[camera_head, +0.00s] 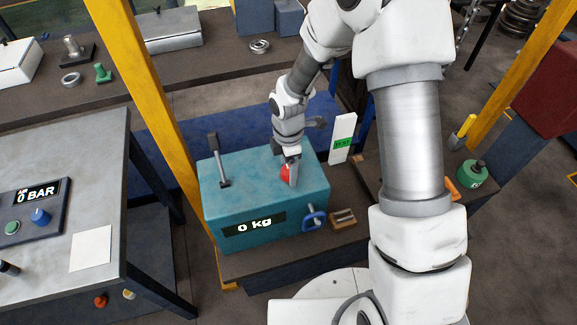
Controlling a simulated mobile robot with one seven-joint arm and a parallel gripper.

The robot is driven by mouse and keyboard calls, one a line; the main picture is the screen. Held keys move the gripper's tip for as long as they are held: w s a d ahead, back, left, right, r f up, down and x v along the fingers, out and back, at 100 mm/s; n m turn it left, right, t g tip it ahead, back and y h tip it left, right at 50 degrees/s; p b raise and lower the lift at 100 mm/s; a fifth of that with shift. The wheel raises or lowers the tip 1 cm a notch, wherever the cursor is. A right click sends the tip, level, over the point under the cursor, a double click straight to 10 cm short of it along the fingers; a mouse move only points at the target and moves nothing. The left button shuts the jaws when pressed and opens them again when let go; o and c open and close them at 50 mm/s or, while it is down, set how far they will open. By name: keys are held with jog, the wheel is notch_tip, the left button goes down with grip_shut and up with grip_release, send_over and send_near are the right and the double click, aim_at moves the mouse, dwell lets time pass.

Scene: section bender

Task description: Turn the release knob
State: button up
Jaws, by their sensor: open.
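My gripper (291,170) points down at this red part and is open. I cannot tell whether the fingers touch it or stand around it. A blue ring-shaped handle or knob (314,217) is on the box's front right. No label shows which of these is the release knob.
A dark lever (219,160) rises from the box's top left. A yellow post (150,110) stands left of the box. A grey table (60,150) at left bears a "0 BAR" panel (35,212). A white card with a green label (343,138) stands behind right.

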grip_shut()
dwell(0.3)
jog(key=m+b, duration=0.2)
jog(key=m, duration=0.2)
jog(key=shift+f, duration=0.1)
jog(key=m+b, duration=0.2)
jog(key=m, duration=0.2)
jog(key=shift+m+b, duration=0.3)
jog(key=shift+b, duration=0.05)
jog(key=m+b, duration=0.1)
jog(key=m, duration=0.3)
jog(key=shift+b, duration=0.4)
jog(key=shift+m+b, duration=0.65)
jog(key=shift+m, duration=2.05)
